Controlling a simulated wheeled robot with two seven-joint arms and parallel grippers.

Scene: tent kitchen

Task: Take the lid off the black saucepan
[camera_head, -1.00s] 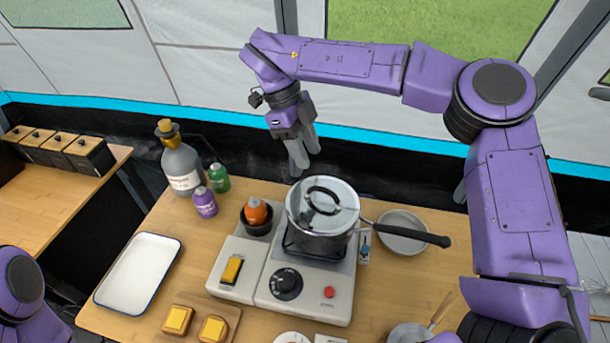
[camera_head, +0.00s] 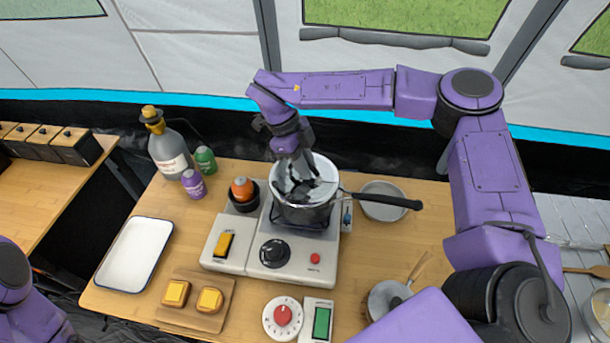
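The black saucepan (camera_head: 305,214) stands on the grey stove in the middle of the table, its long black handle pointing right. A shiny lid (camera_head: 322,170) with a black loop handle lies on top of it. My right gripper (camera_head: 298,183) points down over the lid, its fingers at the lid's handle and hiding part of it. I cannot tell whether the fingers are closed on the handle. My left gripper is out of view; only part of my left arm shows at the lower left edge.
The stove (camera_head: 222,250) has a black knob (camera_head: 274,253). A grey bowl (camera_head: 384,207) is under the saucepan handle's side. A white tray (camera_head: 134,254) and a bread board (camera_head: 205,318) are at left. Bottles (camera_head: 170,152) stand behind.

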